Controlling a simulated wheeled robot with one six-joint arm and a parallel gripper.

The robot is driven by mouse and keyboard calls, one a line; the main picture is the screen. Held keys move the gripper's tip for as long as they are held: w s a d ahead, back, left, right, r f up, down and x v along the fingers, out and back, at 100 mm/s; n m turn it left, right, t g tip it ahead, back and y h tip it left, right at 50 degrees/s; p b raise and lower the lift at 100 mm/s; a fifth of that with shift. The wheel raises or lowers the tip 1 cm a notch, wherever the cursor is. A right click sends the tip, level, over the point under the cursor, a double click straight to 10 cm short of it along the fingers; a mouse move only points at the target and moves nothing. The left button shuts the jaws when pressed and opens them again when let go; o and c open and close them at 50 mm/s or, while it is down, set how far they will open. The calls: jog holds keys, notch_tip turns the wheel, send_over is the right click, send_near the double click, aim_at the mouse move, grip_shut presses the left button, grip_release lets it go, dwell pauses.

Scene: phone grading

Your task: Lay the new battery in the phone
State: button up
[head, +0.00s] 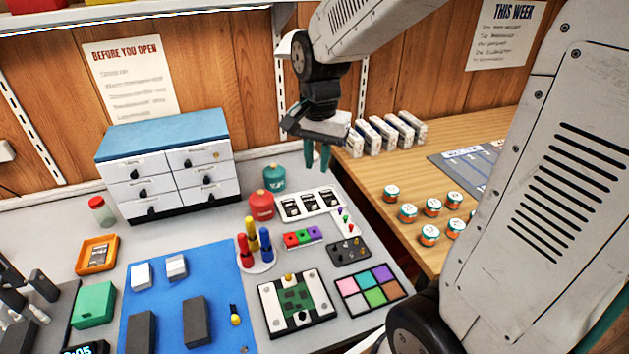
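My gripper (317,158) hangs above the right part of the bench, behind the white tray, with its two teal fingers pointing down. A gap shows between the fingers and I see nothing held. A white tray (333,192) holds several dark battery-like pieces (308,205) in slots, below my gripper and apart from it. What looks like the opened phone (296,301), with a green board inside, lies in a pale holder with dark edges at the front middle. Whether a battery is in it is too small to tell.
A blue mat (170,310) bears dark and white blocks. Red (261,206) and teal (274,178) canisters, a screwdriver stand (258,264), a color-square tray (371,290) and a dark parts tray (349,251) crowd the bench. An orange tray (84,262) and drawers (166,171) stand left.

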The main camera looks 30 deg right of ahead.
jog(key=w+d+f+m, duration=0.4)
jog(key=w+f+m, duration=0.1)
jog(key=w+f, duration=0.35)
jog(key=m, duration=0.5)
send_over(315, 205)
jog(key=shift+g, duration=0.3)
notch_tip(315, 205, down, 10)
jog(key=shift+a+r, duration=0.1)
jog(key=shift+r, duration=0.15)
jog(key=shift+f, duration=3.45)
grip_shut()
jog(key=shift+r, duration=0.15)
jog(key=shift+r, duration=2.4)
